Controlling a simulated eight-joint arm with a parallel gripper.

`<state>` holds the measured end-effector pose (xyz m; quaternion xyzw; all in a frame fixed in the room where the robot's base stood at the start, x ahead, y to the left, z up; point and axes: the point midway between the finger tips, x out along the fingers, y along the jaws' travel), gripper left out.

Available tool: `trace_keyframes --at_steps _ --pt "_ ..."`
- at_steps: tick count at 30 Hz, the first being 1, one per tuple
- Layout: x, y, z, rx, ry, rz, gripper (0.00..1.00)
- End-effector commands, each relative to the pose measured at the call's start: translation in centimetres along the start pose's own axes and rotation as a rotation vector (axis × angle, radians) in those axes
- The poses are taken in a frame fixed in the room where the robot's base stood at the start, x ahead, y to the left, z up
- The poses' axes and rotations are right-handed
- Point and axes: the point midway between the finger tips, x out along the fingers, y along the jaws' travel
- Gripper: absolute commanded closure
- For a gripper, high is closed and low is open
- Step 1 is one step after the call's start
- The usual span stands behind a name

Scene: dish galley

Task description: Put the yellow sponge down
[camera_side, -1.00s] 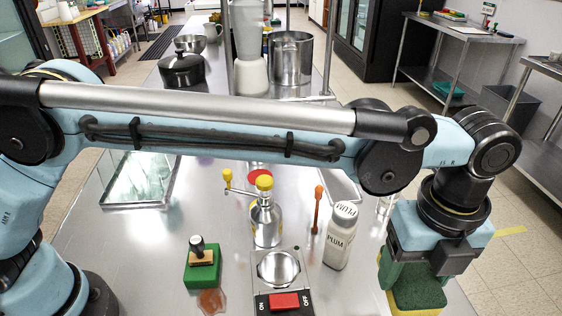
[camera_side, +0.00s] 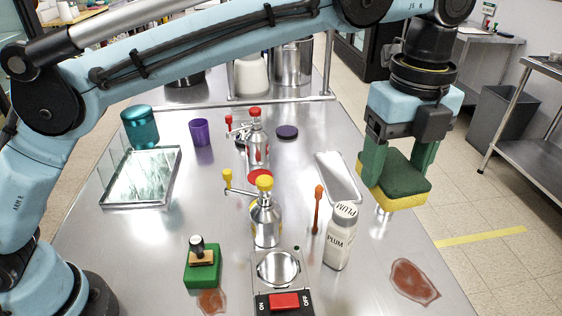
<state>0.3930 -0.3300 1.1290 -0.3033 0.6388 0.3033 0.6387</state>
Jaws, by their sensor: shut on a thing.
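The yellow sponge (camera_side: 404,200) has a dark green top layer. My gripper (camera_side: 400,170) is shut on it, with one green finger on each side. The sponge is held above the right part of the steel table, near its right edge. A small shiny metal or glass item (camera_side: 382,213) shows just below its left end; most of that item is hidden.
A reddish-brown stain (camera_side: 414,281) lies on the table at the front right. A PLUM bottle (camera_side: 341,236), an orange-tipped stick (camera_side: 317,208) and an empty metal tray (camera_side: 338,178) stand or lie left of the sponge. Yellow-topped (camera_side: 265,212) and red-topped (camera_side: 255,140) dispensers are mid-table.

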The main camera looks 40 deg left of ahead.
Motion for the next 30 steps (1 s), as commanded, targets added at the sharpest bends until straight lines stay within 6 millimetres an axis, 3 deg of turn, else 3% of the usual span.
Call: trace_keyframes --at_steps 1,9,15,24,30 --pt "-0.1 0.3 2.4 -0.054 0.0 0.0 0.6" --pt "-0.1 3.7 14.6 -0.362 0.0 0.001 0.6" --pt "0.0 6.9 20.8 -0.537 0.0 0.001 0.6" --pt "0.2 10.7 25.9 -0.698 0.0 0.001 0.6" --pt "2.9 10.4 25.6 -0.686 0.0 0.001 0.6"
